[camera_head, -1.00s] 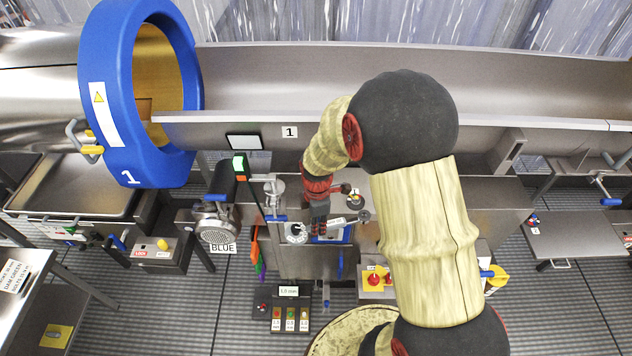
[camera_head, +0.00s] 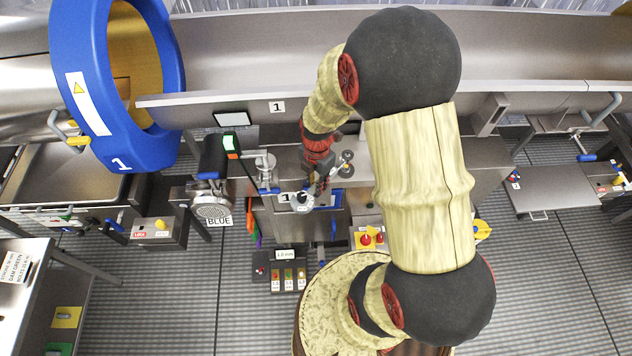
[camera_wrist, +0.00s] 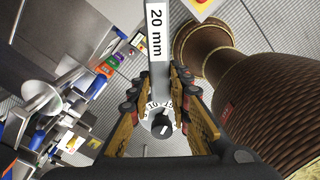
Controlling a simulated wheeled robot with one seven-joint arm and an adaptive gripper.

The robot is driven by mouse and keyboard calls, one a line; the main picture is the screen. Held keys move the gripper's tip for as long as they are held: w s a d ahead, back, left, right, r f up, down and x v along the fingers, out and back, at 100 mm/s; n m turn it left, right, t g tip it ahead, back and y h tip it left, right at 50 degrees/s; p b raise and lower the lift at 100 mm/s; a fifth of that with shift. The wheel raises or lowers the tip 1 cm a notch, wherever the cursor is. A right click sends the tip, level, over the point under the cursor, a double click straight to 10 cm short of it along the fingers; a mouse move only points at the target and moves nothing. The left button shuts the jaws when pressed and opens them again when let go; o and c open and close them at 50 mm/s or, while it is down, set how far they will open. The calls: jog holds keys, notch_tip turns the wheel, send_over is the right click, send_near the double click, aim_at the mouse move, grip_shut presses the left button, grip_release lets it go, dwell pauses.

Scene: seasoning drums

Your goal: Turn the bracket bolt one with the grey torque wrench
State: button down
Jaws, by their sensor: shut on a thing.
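In the head view my gripper (camera_head: 318,186) is over the steel workbench, close to a white dial with a black knob (camera_head: 304,199). A dial with numbers (camera_wrist: 161,122) also shows between the fingers in the wrist view. I cannot make out the bracket bolt one; the gripper and arm cover part of that area.
A blue ring marked 1 (camera_head: 150,145) stands at the left by the long steel trough (camera_head: 250,60). Bare floor (camera_head: 240,315) lies at the front.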

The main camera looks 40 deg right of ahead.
jog(key=shift+m, duration=0.7)
jog(key=shift+w+a+f+b, duration=0.1)
jog(key=shift+w+f+b, duration=0.35)
jog(key=shift+f, duration=0.45)
jog(key=shift+w+f+b, duration=0.2)
jog(key=shift+f+b, duration=0.4)
jog(key=shift+f, duration=0.35)
jog(key=shift+w+a+f+b, duration=0.1)
jog(key=shift+w+f+b, duration=0.35)
jog(key=shift+f, duration=0.45)
jog(key=w+m, duration=0.2)
jog(key=w, duration=0.1)
jog(key=w+d+m+b, duration=0.1)
jog(key=w+m, duration=0.1)
jog(key=w, duration=0.1)
jog(key=w+d+m, duration=0.1)
jog(key=w+m, duration=0.2)
jog(key=shift+w+b, duration=0.1)
jog(key=shift+b, duration=0.25)
jog(key=shift+r, duration=0.1)
notch_tip(320, 180, up, 6)
jog(key=p, duration=0.3)
jog(key=shift+w, duration=0.2)
jog(key=shift+r, duration=0.1)
dwell(0.4)
jog(key=shift+d, duration=0.1)
dwell(0.4)
